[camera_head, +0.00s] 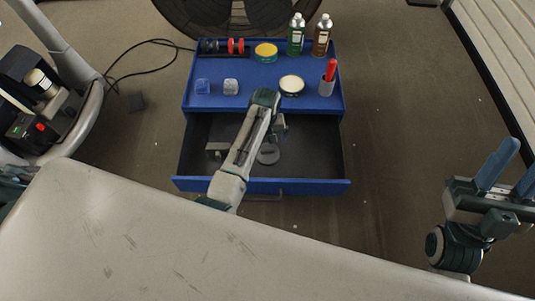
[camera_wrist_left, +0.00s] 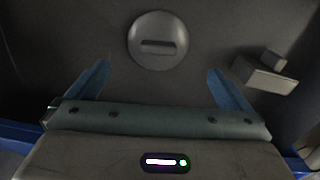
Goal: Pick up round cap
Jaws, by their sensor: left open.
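The round cap (camera_wrist_left: 158,40), a grey disc with a raised bar across its middle, lies on the floor of the open drawer (camera_head: 335,187). My left gripper (camera_wrist_left: 158,72) is open and empty, reaching down into the drawer. In the wrist view the cap lies ahead, between the lines of the two blue fingers and beyond their tips. My left fingers are mostly hidden in the head view. My right gripper (camera_head: 509,172) is open and empty at the far right.
A small grey block-shaped part (camera_wrist_left: 265,74) lies in the drawer, right of the cap in the wrist view. A pale worktop (camera_head: 150,235) fills the front.

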